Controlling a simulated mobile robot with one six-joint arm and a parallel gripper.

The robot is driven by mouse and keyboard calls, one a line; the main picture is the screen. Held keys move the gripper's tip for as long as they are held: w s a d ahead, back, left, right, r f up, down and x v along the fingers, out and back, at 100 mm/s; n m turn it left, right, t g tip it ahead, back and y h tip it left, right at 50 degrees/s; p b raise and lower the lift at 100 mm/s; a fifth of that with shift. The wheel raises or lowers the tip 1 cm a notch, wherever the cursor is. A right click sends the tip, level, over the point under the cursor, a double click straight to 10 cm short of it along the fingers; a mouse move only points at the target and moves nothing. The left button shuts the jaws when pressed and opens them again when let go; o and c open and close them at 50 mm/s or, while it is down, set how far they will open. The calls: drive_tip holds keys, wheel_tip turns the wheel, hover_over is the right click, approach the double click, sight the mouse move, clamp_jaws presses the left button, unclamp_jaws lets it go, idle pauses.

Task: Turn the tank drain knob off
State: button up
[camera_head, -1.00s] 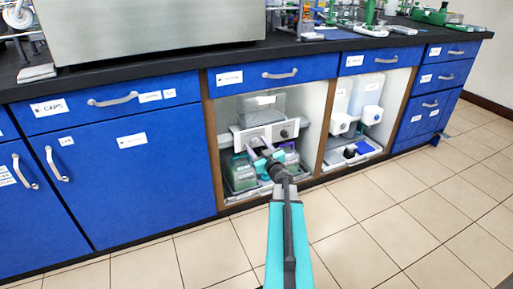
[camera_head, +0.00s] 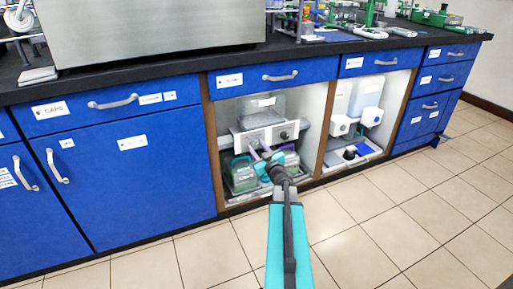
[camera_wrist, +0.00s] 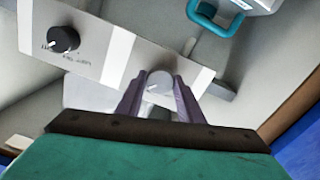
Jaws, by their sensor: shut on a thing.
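A white control panel (camera_head: 266,134) sits in the open left cabinet bay below a clear tank (camera_head: 262,107). The panel (camera_wrist: 118,50) carries a black knob (camera_wrist: 63,39) and a light grey knob (camera_wrist: 160,82) in the wrist view. The label by the black knob is too blurred to read. My gripper (camera_wrist: 161,88) is shut on the light grey knob, with one finger on each side. In the head view my gripper (camera_head: 256,147) reaches the left part of the panel and covers the grey knob; the black knob (camera_head: 284,135) shows to its right.
Green-and-clear boxes (camera_head: 242,178) stand on the bay floor below the panel. Blue cabinet doors (camera_head: 125,185) lie to the left. The tiled floor in front is clear.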

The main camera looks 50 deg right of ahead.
drive_tip(key=n+p, duration=0.1)
drive_tip(key=n, duration=0.7)
drive_tip(key=n+b, duration=0.1)
drive_tip(key=n, duration=0.3)
drive_tip(key=shift+f+n, duration=0.1)
drive_tip(key=shift+n, duration=0.3)
drive_tip(key=n+b, duration=0.1)
drive_tip(key=n, duration=0.3)
drive_tip(key=shift+b, duration=0.4)
drive_tip(key=o, duration=1.1)
